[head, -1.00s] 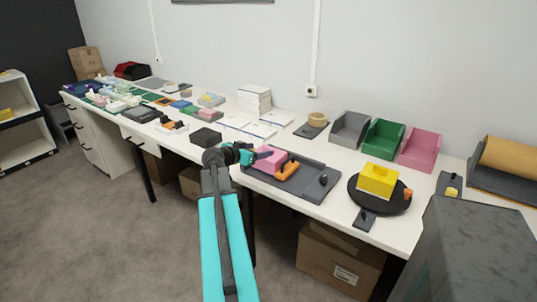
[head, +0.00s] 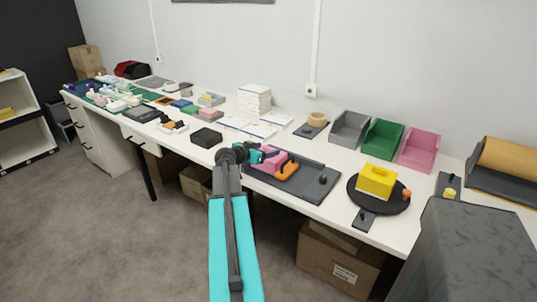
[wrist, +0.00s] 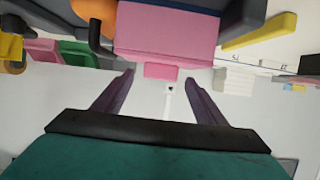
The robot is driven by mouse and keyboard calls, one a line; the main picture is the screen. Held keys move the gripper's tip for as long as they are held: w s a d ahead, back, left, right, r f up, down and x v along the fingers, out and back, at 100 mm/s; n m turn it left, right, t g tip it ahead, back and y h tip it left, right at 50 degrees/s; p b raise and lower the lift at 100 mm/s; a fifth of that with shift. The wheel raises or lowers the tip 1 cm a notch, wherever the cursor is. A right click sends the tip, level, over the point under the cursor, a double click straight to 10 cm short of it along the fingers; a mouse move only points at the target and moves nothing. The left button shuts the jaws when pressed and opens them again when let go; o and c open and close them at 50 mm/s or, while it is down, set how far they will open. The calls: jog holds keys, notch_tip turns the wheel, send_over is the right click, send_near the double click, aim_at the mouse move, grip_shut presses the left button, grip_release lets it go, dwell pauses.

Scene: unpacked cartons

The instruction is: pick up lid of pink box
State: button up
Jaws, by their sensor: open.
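The pink box (head: 270,164) stands on a dark grey tray on the white table in the head view. In the wrist view the pink box (wrist: 165,38) fills the top middle, with a small pink tab (wrist: 161,71) on its near side. My gripper (wrist: 159,78) is open, and its dark fingers lie to either side of the tab, apart from it. In the head view my gripper (head: 266,154) is at the box, partly covering it.
An orange piece (head: 287,171) sits beside the box on the tray (head: 312,186), with a dark knob (head: 322,180) to the right. A yellow block (head: 377,179) stands on a black round plate (head: 379,201). A black box (head: 206,138) lies to the left. Grey, green and pink bins stand behind.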

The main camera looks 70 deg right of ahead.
dwell(0.5)
jog(key=c, duration=1.1)
jog(key=shift+r, duration=0.15)
jog(key=shift+c, duration=0.2)
jog(key=shift+r+b, duration=0.45)
jog(key=shift+r, duration=1)
jog(key=s+a+b, duration=0.4)
jog(key=s+a, duration=0.3)
jog(key=a, duration=0.1)
jog(key=shift+a+r, duration=0.4)
jog(key=shift+r, duration=0.05)
jog(key=shift+a+b, duration=0.1)
jog(key=shift+b, duration=0.4)
jog(key=s+a+b, duration=0.1)
jog(key=b, duration=0.6)
jog(key=shift+s+a+r, duration=0.1)
jog(key=shift+s+a, duration=0.15)
jog(key=shift+a, duration=0.15)
